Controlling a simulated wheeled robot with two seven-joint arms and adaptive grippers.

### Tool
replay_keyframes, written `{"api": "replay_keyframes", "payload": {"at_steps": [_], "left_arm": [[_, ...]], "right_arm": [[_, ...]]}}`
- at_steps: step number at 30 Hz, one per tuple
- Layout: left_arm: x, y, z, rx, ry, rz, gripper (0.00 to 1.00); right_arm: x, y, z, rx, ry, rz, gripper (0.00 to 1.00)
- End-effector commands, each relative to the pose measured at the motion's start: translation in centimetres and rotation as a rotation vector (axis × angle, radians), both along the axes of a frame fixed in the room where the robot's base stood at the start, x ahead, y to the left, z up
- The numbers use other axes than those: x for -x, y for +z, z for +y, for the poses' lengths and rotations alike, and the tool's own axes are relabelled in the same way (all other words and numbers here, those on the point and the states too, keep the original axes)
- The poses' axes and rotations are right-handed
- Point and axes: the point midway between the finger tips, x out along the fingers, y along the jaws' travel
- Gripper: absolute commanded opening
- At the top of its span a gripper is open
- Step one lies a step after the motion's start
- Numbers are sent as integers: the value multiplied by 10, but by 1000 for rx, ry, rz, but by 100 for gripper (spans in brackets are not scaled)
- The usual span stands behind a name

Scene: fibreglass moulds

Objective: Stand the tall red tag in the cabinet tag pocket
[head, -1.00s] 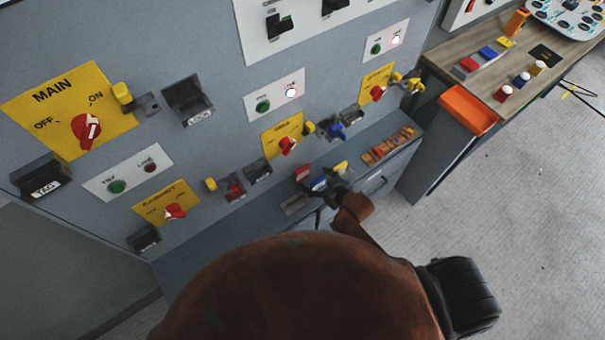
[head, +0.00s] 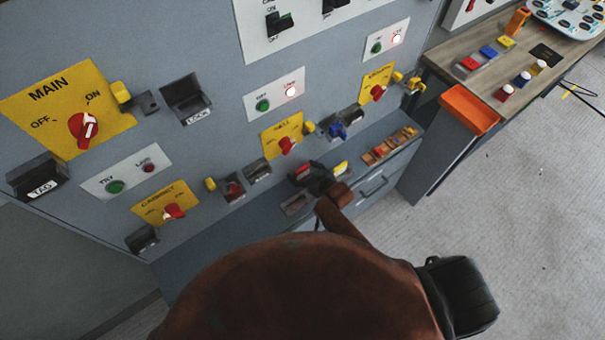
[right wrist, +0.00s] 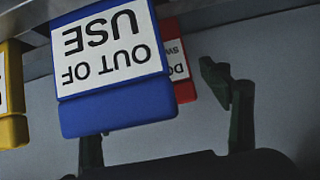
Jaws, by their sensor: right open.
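The tall red tag (head: 301,171) stands in a row with a blue and a yellow tag on the ledge at the foot of the grey cabinet. In the right wrist view the red tag (right wrist: 183,62) shows partly behind the blue tag (right wrist: 118,75), which reads OUT OF USE upside down. My right gripper (head: 319,180) is open at the tag row, close to the red and blue tags. In the wrist view one finger is partly hidden by the blue tag. The small black pocket (head: 142,239) below the yellow CABINET plate (head: 166,204) appears empty. My left gripper is out of view.
A wooden tray of small parts (head: 390,146) lies right of the tags. Switch knobs, locks and black pockets project from the panel. An orange bin (head: 468,110) hangs on the wooden bench (head: 440,62). The floor at right is mostly clear.

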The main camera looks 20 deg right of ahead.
Motion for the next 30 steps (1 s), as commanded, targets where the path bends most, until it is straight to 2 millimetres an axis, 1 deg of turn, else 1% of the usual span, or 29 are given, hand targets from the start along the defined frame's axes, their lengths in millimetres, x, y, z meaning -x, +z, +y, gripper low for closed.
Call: {"api": "replay_keyframes", "payload": {"at_steps": [2, 15, 18, 19, 20, 26, 30], "left_arm": [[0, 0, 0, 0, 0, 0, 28], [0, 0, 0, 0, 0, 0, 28], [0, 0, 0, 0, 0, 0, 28], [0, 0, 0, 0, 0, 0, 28], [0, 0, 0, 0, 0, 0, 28], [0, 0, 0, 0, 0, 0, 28], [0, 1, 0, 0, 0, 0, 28]], "right_arm": [[0, 0, 0, 0, 0, 0, 70], [1, 0, 0, 0, 0, 1, 39], [1, 0, 0, 0, 0, 1, 33], [0, 0, 0, 0, 0, 0, 33], [0, 0, 0, 0, 0, 0, 30], [0, 1, 0, 0, 0, 0, 30], [0, 9, 0, 0, 0, -1, 30]]}}
